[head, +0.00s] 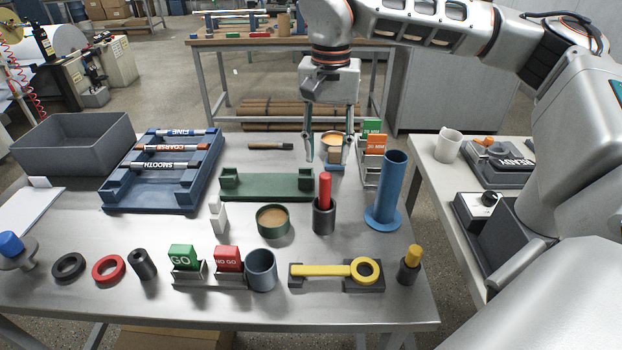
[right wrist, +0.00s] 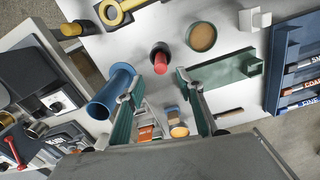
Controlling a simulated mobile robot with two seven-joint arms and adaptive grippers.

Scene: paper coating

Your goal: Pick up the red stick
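The red stick (head: 325,190) stands upright in a dark cylindrical holder (head: 323,218) on the metal table. In the right wrist view the red stick (right wrist: 160,63) shows end-on, ahead of the fingertips and roughly between their lines. My right gripper (head: 329,161) points down, open and empty, behind the stick in the head view. Its two green-padded fingers are spread apart in the right wrist view (right wrist: 163,95). The fingers are apart from the stick. My left gripper is not in view.
A tall blue tube (head: 389,190) stands just right of the stick, and a green cradle (head: 266,184) lies to its left. A round tan-topped tin (head: 272,220) and a yellow ring-ended gauge (head: 330,271) are nearby. Colored card blocks (head: 375,146) stand behind.

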